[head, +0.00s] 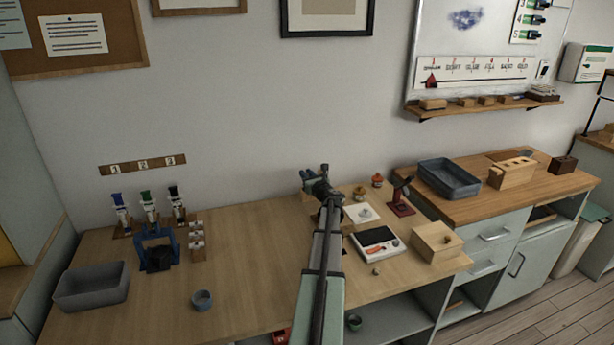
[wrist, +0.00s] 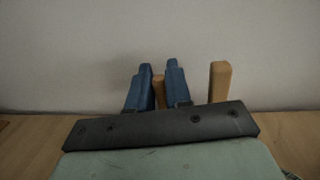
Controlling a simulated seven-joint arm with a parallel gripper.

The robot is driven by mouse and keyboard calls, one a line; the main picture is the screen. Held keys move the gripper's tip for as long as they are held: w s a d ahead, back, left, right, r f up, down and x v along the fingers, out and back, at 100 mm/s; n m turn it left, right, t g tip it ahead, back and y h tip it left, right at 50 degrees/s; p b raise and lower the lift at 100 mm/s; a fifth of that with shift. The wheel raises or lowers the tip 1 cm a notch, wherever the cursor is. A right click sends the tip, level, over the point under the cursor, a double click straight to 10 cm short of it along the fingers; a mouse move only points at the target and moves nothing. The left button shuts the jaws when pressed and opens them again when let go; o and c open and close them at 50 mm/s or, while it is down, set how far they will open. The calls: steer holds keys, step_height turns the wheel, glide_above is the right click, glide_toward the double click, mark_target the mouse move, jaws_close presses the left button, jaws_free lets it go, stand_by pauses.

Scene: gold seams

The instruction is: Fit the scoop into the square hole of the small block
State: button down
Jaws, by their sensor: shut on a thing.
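My gripper (head: 309,178) is at the back of the wooden table, close to the wall. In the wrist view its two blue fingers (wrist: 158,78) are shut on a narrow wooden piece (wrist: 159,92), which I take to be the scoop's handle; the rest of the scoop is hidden. A wooden upright (wrist: 220,82) stands to the right of the fingers, apart from them. In the head view a small wooden block (head: 306,196) shows just below the gripper, partly covered by my arm. Its square hole cannot be made out, nor whether the scoop touches it.
A white square plate (head: 361,213), a scale (head: 377,244), a red stand (head: 401,198) and a wooden box (head: 437,242) are right of my arm. The table's centre-left is clear.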

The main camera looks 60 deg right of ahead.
steer(key=shift+f, duration=0.1)
stand_by(0.3)
steer(key=c, duration=1)
jaws_free()
steer(key=shift+o, duration=0.2)
steer(key=shift+v, duration=2.55)
steer(key=v, duration=1.3)
steer(key=shift+s+a, duration=0.2)
steer(key=shift+a, duration=0.1)
